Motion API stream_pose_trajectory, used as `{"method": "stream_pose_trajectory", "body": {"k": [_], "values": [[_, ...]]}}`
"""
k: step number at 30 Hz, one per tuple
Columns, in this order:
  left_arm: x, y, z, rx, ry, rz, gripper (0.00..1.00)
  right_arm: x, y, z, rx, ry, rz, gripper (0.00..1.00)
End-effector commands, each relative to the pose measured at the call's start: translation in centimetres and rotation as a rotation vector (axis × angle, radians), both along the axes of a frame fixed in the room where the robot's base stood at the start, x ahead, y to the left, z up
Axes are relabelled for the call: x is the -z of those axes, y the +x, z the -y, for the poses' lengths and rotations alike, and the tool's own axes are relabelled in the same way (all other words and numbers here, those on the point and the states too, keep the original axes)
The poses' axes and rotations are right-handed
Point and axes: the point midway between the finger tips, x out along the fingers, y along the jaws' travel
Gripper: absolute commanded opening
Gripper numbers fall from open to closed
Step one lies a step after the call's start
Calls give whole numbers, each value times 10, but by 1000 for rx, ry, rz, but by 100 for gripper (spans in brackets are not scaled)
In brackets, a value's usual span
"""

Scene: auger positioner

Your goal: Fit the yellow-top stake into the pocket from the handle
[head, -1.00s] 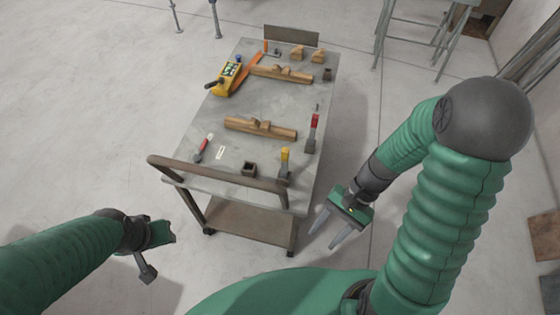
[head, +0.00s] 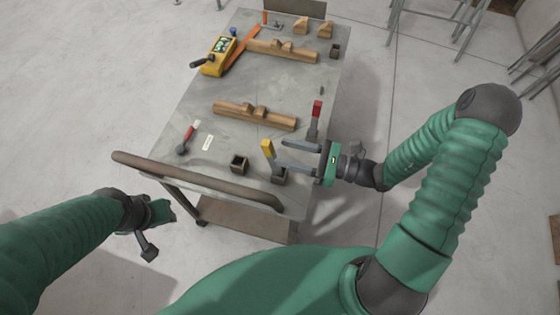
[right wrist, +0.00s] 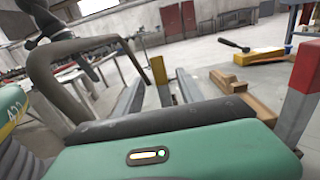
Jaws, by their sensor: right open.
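The yellow-top stake (head: 267,147) stands slightly tilted near the handle end of the cart, its foot at a dark square holder (head: 280,177); I cannot tell how deep it sits. An open dark square pocket (head: 240,162) is just left of it. My right gripper (head: 282,154) is open and level beside the stake, fingers pointing left at it. In the right wrist view the yellow-top stake (right wrist: 160,72) shows between the two fingers, apparently not gripped. The cart's handle (head: 200,180) runs along the near edge. My left gripper (head: 158,215) hangs left of the cart, its jaws unclear.
A red-top stake (head: 316,110) stands behind my right gripper. A wooden block piece (head: 255,116) lies mid-cart, with a red-handled tool (head: 187,138) at left. A yellow control box (head: 217,55), another wooden piece (head: 283,51) and another dark pocket (head: 335,51) are farther back.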

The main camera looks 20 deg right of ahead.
Motion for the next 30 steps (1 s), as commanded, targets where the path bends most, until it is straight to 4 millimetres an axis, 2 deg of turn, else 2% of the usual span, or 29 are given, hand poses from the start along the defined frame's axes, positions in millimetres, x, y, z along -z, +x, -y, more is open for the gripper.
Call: {"method": "stream_pose_trajectory", "body": {"k": [9, 16, 27, 30], "values": [[1, 0, 0, 0, 0, 0, 36, -3, 33, -47, -6, -9, 0, 45], [1, 0, 0, -1, 0, 0, 36, -2, 35, -44, -2, -4, -1, 45], [1, 0, 0, 0, 0, 0, 36, -2, 35, -44, -2, -5, -1, 0], [1, 0, 0, 0, 0, 0, 36, -2, 35, -46, -3, -8, -1, 0]]}}
